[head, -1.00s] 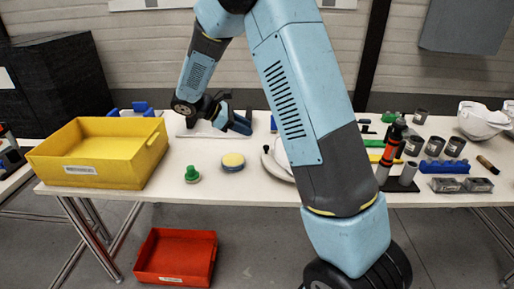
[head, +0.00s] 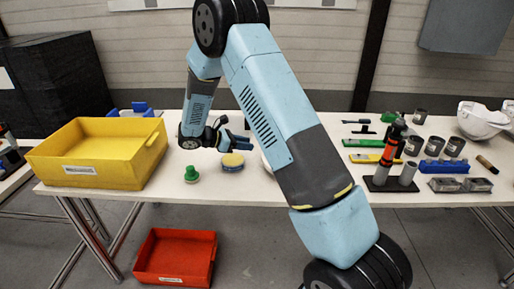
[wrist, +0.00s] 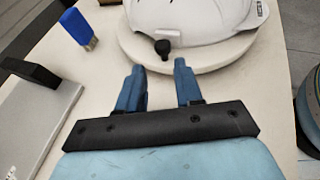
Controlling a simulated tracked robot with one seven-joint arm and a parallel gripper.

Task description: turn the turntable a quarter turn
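The turntable (wrist: 197,59) is a pale round disc in the wrist view, with a white helmet shell (wrist: 195,20) on it. A black knob (wrist: 162,47) stands at its near rim. My gripper (wrist: 158,68) is open and empty; its two blue fingers point at the turntable, and the knob appears just beyond and between the fingertips. I cannot tell whether either finger touches it. In the head view my gripper (head: 243,143) is low over the table, and my arm hides almost all of the turntable and shell.
A yellow bin (head: 110,175), a green knobbed piece (head: 192,174) and a yellow-topped round pad (head: 232,162) are on the table's left part. A blue block (wrist: 78,26) and grey plate (wrist: 35,120) show in the wrist view. A tool stand (head: 391,185) is at right.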

